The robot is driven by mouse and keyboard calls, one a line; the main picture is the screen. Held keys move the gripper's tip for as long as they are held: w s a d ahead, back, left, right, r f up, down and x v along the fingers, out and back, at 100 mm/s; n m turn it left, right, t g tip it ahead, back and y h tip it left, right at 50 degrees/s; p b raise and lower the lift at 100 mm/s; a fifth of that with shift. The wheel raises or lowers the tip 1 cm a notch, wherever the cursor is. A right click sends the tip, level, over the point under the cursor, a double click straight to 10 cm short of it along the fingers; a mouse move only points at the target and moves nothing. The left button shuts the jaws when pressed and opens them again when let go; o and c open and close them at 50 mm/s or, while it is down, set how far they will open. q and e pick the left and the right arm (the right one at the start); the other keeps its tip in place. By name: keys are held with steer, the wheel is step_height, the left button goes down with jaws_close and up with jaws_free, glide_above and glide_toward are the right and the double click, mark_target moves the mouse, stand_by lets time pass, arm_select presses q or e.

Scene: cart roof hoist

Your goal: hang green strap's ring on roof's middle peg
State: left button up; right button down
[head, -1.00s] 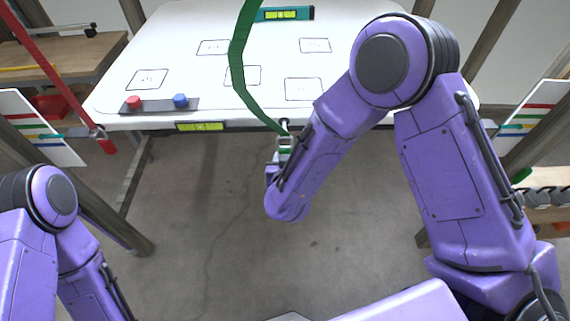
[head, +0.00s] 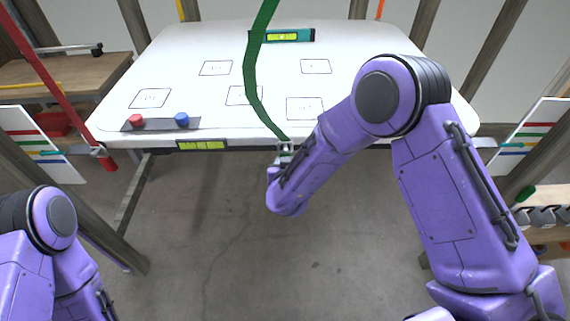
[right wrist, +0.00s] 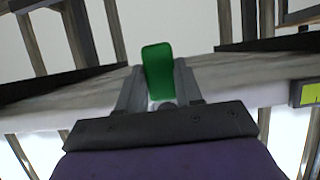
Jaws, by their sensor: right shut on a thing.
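The green strap (head: 252,75) comes down from the top of the head view, in front of the white roof panel (head: 200,95), and slants to my right gripper (head: 285,148). That gripper is shut on the strap's lower end, just at the roof's near edge. In the right wrist view the green end (right wrist: 157,70) stands between the two jaws, with the roof's edge behind. The ring is hidden or too small to make out. I cannot make out the middle peg; the gripper covers that part of the edge. My left arm is at lower left, its gripper out of view.
A red strap (head: 55,85) runs down to the roof's near left corner. A control strip (head: 160,124) with red and blue knobs and a green level (head: 288,35) lie on the roof. Dark posts stand around. The floor (head: 250,240) below the roof's near edge is clear.

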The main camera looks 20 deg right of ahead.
stand_by(0.3)
steer(key=c, duration=0.7)
jaws_free()
steer(key=shift+o, duration=0.2)
steer(key=b+v, duration=0.2)
steer(key=v, duration=0.8)
steer(key=s+d+f+m+g+y, duration=0.1)
steer(key=s+d+f+m+g, duration=0.1)
steer(key=s+d+f, duration=0.5)
steer(key=s+d+f+m+g, duration=0.25)
steer(key=s+f, duration=0.25)
steer(key=f, duration=0.5)
steer(key=s+d+f+g, duration=0.2)
steer(key=s+d+f, duration=0.1)
steer(key=s, duration=0.5)
steer(key=s+d+f+g+b, duration=0.1)
steer(key=s+d+f+g, duration=0.1)
steer(key=s+f, duration=0.3)
steer(key=s+d+n, duration=0.1)
steer(key=s, duration=0.2)
steer(key=shift+s+f+g+h, duration=0.35)
steer(key=shift+h, duration=0.05)
